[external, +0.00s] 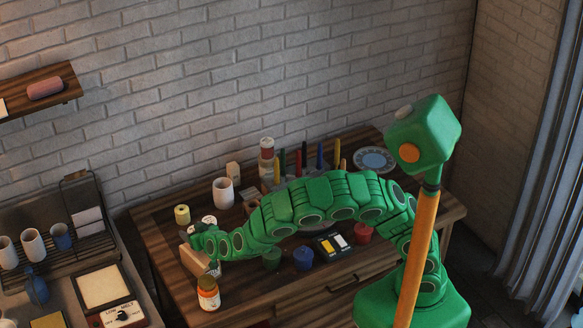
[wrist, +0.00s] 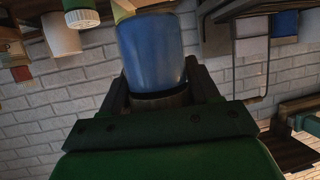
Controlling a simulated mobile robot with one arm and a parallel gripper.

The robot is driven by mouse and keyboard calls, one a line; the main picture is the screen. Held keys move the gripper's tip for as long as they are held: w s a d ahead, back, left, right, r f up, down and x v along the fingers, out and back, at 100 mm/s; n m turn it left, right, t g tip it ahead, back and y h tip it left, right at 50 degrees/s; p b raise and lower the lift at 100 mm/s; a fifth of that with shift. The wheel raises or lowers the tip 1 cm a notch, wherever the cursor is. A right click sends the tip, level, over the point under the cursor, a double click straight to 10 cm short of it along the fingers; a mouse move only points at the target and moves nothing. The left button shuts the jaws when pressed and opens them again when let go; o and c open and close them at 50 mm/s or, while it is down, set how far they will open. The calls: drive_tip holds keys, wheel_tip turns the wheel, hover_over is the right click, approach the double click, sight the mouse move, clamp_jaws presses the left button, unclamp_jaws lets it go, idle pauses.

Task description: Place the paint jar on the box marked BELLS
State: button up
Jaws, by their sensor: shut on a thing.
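My gripper (wrist: 158,88) is shut on a blue paint jar (wrist: 152,48), which shows between its two dark fingers in the wrist view. In the external view my green arm reaches left across the wooden table, and its end is over the table's left part. The held jar cannot be made out there. Other jars stand on the table: a blue one (external: 303,259), a green one (external: 271,259) and a red one (external: 362,233). No lettering reading BELLS is legible in either view.
A bottle with an orange label (external: 208,293) stands near the table's front left, close below my arm's end. A white cup (external: 223,192), a yellow spool (external: 182,215) and upright pens stand farther back. A blue-rimmed plate (external: 375,159) is at the back right. A cup rack is left.

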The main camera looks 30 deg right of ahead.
drive_tip(key=shift+f, duration=1.4)
drive_tip(key=shift+f, duration=0.1)
drive_tip(key=o, duration=1.1)
drive_tip(key=shift+v, duration=6.1)
